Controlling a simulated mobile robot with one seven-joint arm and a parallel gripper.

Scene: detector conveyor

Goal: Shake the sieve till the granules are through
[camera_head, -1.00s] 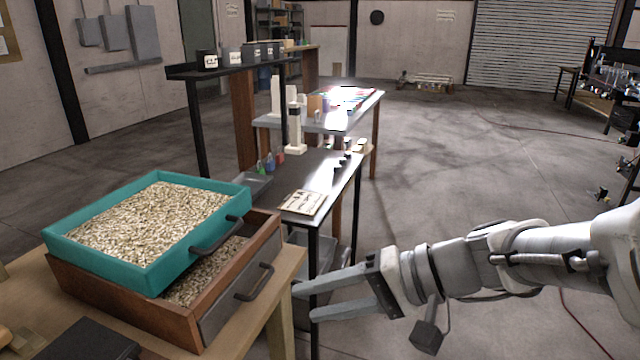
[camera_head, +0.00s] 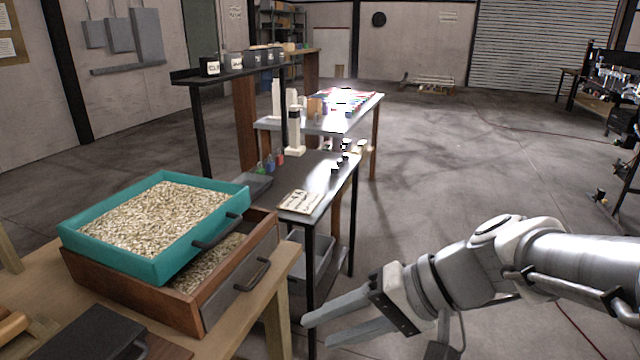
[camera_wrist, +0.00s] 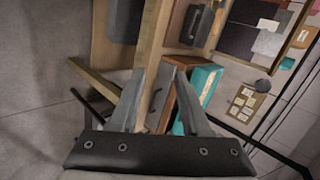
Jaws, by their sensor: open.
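A teal sieve (camera_head: 165,268) full of pale granules (camera_head: 155,215) rests tilted on top of a wooden drawer box (camera_head: 130,290) at the left. Granules also lie in the box below it (camera_head: 215,262). The sieve has a dark handle (camera_head: 217,232) on its right side, and the box has another (camera_head: 252,276). My gripper (camera_head: 318,330) is open and empty, to the right of the table and apart from both handles. In the wrist view the sieve's teal side (camera_wrist: 203,82) and the box (camera_wrist: 165,105) show beyond my open fingers (camera_wrist: 165,75).
The box stands on a wooden table (camera_head: 265,305) with a dark flat object (camera_head: 85,335) at its near edge. A dark metal bench (camera_head: 325,170) with small bottles and a card (camera_head: 300,201) stands behind. The floor to the right (camera_head: 450,160) is open.

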